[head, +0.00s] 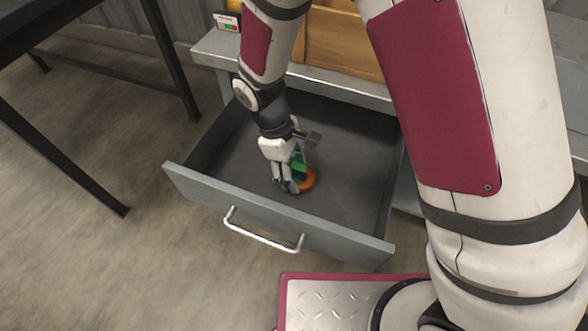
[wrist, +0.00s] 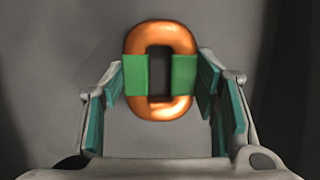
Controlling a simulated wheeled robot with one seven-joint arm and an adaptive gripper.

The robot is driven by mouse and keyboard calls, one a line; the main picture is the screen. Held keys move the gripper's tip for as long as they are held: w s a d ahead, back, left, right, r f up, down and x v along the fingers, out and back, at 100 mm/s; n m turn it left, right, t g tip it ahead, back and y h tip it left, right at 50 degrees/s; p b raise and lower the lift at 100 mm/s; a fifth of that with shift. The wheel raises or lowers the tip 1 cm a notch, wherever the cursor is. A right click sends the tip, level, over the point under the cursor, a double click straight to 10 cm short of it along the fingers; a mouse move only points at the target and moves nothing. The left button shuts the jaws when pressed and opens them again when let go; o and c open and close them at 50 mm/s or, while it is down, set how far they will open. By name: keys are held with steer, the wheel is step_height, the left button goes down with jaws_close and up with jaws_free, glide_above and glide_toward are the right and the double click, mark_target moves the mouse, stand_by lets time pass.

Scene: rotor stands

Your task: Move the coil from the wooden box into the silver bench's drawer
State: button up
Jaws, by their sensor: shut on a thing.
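The coil is an orange oval ring with green bands on its two long sides. It shows in the wrist view (wrist: 160,106) between the fingers, and in the head view (head: 307,181) low inside the open drawer. My gripper (head: 289,187) is inside the drawer, pointing down, shut on the coil; in the wrist view its fingers (wrist: 160,78) meet the green bands. I cannot tell whether the coil touches the drawer floor. The silver bench's drawer (head: 345,186) is pulled out, with a grey front and a bar handle. The wooden box (head: 340,42) stands on the bench top, partly hidden by my arm.
The silver bench top (head: 350,92) lies behind the drawer. A small box with red and green marks (head: 228,22) stands at its left end. A dark table (head: 30,25) is at the far left. The drawer floor around my gripper looks empty.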

steer(key=o, duration=1.5)
steer(key=shift+f, duration=0.1)
steer(key=p+v, duration=0.4)
steer(key=v, duration=0.8)
